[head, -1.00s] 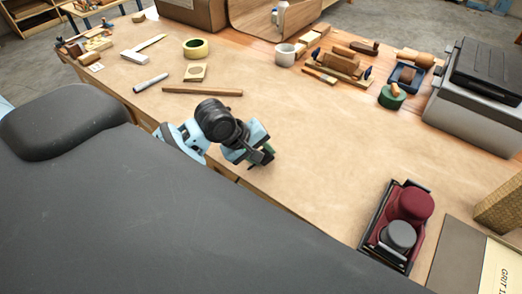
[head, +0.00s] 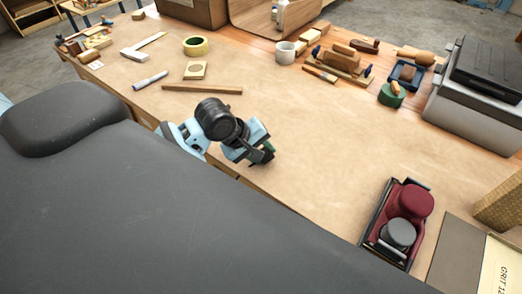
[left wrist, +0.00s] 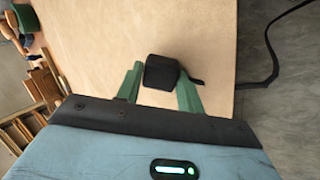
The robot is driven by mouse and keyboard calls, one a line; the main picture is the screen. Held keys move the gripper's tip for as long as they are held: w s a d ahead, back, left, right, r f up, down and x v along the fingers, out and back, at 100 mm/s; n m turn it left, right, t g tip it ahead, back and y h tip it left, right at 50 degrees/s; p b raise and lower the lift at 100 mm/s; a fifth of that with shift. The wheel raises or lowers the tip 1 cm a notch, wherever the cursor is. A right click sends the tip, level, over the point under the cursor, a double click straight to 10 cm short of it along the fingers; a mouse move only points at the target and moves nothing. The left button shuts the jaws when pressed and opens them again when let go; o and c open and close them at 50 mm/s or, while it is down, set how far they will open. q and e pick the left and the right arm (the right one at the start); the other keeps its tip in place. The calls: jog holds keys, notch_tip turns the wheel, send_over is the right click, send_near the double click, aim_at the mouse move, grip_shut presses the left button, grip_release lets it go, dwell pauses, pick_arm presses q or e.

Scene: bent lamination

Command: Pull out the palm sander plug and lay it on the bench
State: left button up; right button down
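A black block, which looks like the plug (left wrist: 162,72), lies between the green fingers of my left gripper (left wrist: 160,85) in the left wrist view. A short dark tail shows beyond the right finger. In the head view my left gripper (head: 262,152) is low over the bench's near edge, and the plug is hard to make out there. My right gripper is not in view.
A dark cord (left wrist: 268,45) hangs past the bench edge. A wooden strip (head: 202,89), tape roll (head: 195,46) and white mug (head: 285,52) lie farther back. The bench middle (head: 300,130) is clear.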

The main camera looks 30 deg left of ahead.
pick_arm(q)
jog(key=o, duration=0.4)
jog(key=shift+f, duration=0.2)
jog(key=shift+s+f, duration=0.15)
jog(key=shift+s, duration=0.05)
jog(key=v, duration=0.8)
jog(key=shift+w+d+r, duration=0.1)
jog(key=shift+w+r, duration=0.2)
jog(key=shift+r, duration=0.15)
